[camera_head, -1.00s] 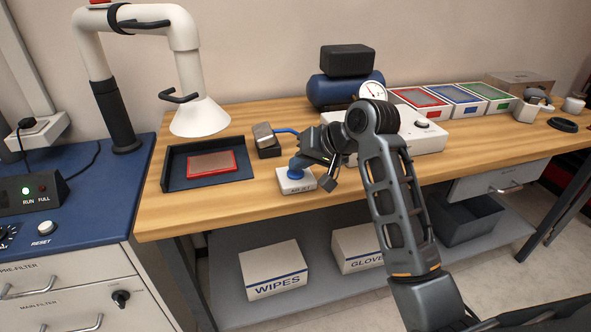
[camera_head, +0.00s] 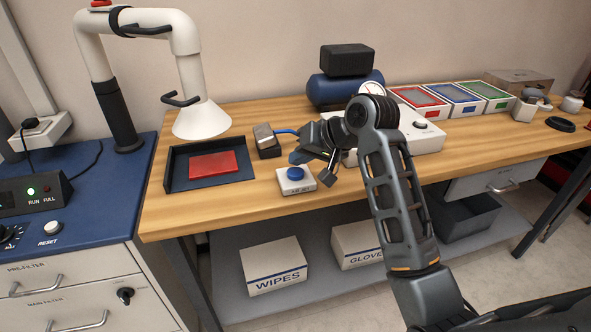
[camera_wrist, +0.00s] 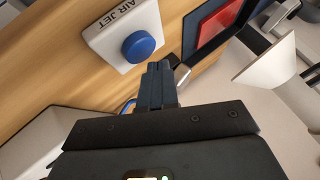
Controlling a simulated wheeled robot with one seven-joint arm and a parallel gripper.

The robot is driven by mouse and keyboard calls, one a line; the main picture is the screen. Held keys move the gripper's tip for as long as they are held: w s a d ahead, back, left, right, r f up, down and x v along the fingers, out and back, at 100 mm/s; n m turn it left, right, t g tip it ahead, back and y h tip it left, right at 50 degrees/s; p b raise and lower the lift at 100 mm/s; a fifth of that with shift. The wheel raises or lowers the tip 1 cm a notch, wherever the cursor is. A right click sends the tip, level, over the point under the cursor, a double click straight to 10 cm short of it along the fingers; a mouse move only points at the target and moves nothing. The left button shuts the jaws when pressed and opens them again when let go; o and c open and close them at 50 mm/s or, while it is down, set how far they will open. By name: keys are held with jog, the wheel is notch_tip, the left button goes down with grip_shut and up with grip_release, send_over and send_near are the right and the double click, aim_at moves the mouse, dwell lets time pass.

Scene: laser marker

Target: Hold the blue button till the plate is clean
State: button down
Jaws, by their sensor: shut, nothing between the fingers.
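The blue button (camera_head: 296,173) sits on a white box marked AIR JET (camera_head: 296,187) at the front of the wooden bench. It also shows in the wrist view (camera_wrist: 138,46), uncovered. The plate (camera_head: 213,164) lies in a dark open-fronted tray (camera_head: 178,170) left of the button; its face looks plain red all over. My gripper (camera_head: 297,158) is shut and empty, just above and behind the button, apart from it. In the wrist view its closed fingers (camera_wrist: 160,75) are beside the button, between it and the tray.
A white fume-hood nozzle (camera_head: 201,119) hangs behind the tray. A small metal block with a blue hose (camera_head: 265,140) stands between tray and button box. A white device (camera_head: 415,135) and framed red, blue and green trays are to the right. The bench front left is clear.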

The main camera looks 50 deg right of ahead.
aim_at(300, 173)
jog(key=shift+r, duration=0.15)
notch_tip(300, 173, up, 5)
jog(key=p, duration=0.5)
dwell(0.4)
